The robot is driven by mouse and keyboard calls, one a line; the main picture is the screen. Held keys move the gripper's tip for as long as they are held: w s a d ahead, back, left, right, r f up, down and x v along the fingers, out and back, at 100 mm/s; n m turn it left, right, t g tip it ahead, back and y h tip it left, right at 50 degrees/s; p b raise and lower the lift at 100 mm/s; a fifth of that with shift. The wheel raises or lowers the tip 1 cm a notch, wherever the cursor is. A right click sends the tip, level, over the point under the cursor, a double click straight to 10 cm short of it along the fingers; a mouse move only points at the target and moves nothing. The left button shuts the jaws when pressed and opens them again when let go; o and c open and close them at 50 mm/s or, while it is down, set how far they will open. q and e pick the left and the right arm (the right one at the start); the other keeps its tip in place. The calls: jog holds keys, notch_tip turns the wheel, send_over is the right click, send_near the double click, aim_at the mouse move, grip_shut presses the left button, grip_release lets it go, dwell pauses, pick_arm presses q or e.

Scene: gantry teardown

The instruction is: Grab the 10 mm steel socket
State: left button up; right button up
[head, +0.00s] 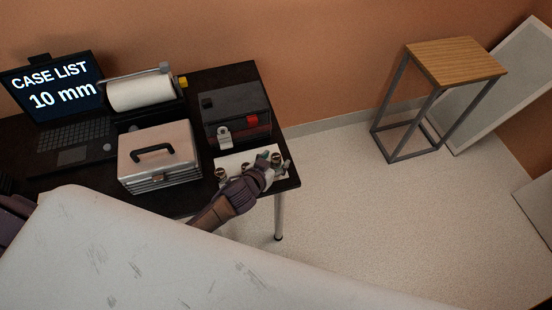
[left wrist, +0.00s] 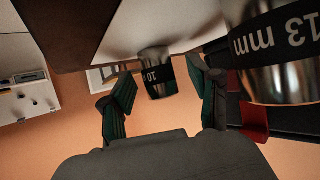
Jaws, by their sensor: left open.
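The 10 mm steel socket (left wrist: 158,75), a shiny cylinder with a black band reading "10", shows in the left wrist view between the two fingers of my left gripper (left wrist: 160,98). The fingers are apart, with visible gaps on both sides of the socket. A larger 13 mm socket (left wrist: 275,60) stands close by on the right of that view. In the head view my left gripper (head: 273,160) is over the right end of a white board (head: 232,160) at the table's right edge, and partly hides the sockets there. My right gripper is not in view.
A grey toolbox (head: 158,165), a black case with a red latch (head: 235,108), a paper roll (head: 141,93) and a laptop (head: 62,95) reading "CASE LIST 10 mm" crowd the dark table. A wooden-topped stool (head: 455,62) stands right, with open floor between.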

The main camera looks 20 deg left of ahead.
pick_arm(q)
jog(key=shift+w+d+f, duration=0.15)
jog(key=shift+w+f, duration=0.15)
jog(key=shift+w, duration=0.2)
grip_shut()
jog(key=shift+r, duration=0.1)
